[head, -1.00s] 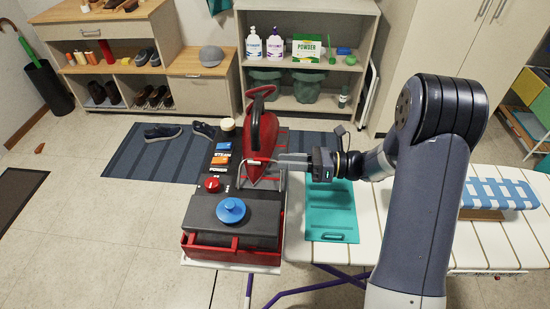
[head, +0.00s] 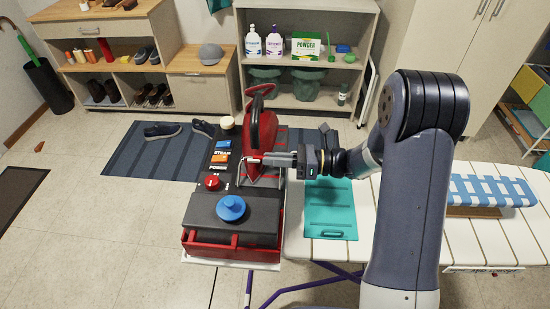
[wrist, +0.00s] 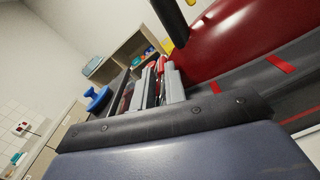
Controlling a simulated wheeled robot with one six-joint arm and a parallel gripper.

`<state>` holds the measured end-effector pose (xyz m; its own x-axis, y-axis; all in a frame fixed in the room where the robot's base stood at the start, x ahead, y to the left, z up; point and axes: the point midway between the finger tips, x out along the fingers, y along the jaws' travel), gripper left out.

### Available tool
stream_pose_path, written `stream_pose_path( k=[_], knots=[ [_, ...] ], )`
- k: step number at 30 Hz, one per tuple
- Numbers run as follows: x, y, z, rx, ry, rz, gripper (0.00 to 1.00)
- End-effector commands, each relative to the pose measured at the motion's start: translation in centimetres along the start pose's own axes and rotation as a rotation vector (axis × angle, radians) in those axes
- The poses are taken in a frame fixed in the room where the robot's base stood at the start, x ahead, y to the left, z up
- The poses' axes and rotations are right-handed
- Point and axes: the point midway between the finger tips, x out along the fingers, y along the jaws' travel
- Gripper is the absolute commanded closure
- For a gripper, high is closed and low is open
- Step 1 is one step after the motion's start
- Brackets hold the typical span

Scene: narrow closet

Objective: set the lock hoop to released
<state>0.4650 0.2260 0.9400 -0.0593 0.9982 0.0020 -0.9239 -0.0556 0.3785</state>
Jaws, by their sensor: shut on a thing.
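The lock hoop (head: 241,172) is a thin metal bar bent around the front of the red steam iron (head: 263,130) in the head view. The iron sits tilted on the dark top of its steam station (head: 200,212). My gripper (head: 268,159) comes from the right and is shut at the hoop's upper bar, close to the iron. In the wrist view, the grey fingers (wrist: 162,86) are close together beside the red iron body (wrist: 225,42). The fingers hide the gripped part of the hoop.
The station has a red knob (head: 212,183), a blue cap (head: 231,208) and orange and blue buttons. A teal mat (head: 330,208) lies on the ironing board (head: 480,240) to the right. Shelves stand behind, with floor between.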

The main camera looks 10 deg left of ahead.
Motion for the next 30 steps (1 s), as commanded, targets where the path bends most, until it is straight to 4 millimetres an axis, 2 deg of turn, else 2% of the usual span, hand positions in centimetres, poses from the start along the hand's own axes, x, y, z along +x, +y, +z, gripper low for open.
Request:
stream_pose_path(
  k=[30],
  knots=[
    [-0.09, 0.08, 0.19, -0.063, 0.0, -0.008, 1.0]
  ],
)
